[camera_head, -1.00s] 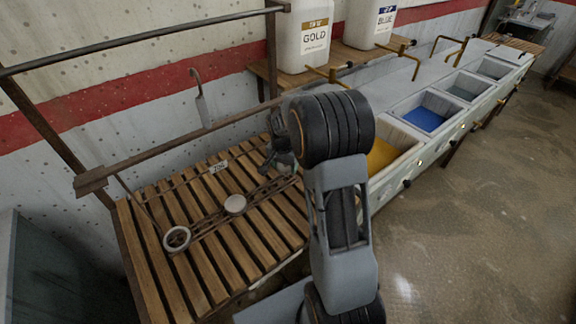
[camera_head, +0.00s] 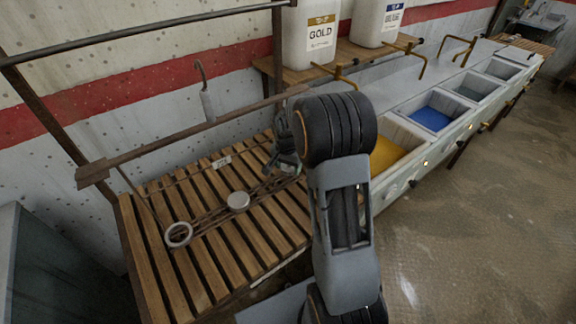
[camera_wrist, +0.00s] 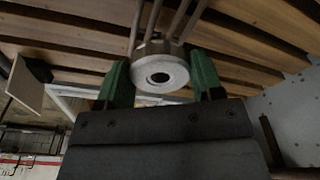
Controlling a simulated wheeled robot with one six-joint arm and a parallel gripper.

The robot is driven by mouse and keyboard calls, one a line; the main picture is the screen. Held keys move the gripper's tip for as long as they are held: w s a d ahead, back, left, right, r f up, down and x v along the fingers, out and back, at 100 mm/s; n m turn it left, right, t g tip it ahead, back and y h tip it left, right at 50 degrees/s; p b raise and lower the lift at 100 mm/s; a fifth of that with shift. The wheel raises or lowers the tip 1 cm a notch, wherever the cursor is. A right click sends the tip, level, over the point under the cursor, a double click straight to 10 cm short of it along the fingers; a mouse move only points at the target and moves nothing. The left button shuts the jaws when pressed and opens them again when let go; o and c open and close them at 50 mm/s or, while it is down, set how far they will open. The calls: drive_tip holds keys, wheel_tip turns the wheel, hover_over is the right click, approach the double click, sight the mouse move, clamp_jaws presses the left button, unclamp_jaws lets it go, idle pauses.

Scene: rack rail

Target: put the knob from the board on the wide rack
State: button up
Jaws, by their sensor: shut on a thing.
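My gripper (camera_wrist: 160,85) has its green fingers on either side of a round, pale metal knob (camera_wrist: 160,72) with a dark hole in its face. It is shut on the knob. In the head view my gripper (camera_head: 284,158) is low over the far right part of the slatted wooden board (camera_head: 160,285), partly hidden by my arm, and the knob cannot be made out there. A rack of thin dark rods (camera_head: 210,216) lies on the board. In the wrist view rods pass just behind the knob; I cannot tell whether they touch it.
A pale ring (camera_head: 178,234) and a pale round disc (camera_head: 238,201) lie at the rods. A small label (camera_head: 221,161) is behind them. A hook (camera_head: 207,92) hangs by a horizontal rail (camera_head: 180,138). Tanks, one with blue liquid (camera_head: 431,118), stand at the right.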

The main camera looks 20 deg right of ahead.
drive_tip(key=shift+f, duration=0.2)
drive_tip(key=shift+f+b, duration=1.2)
drive_tip(key=shift+f, duration=0.05)
drive_tip(key=o, duration=1.1)
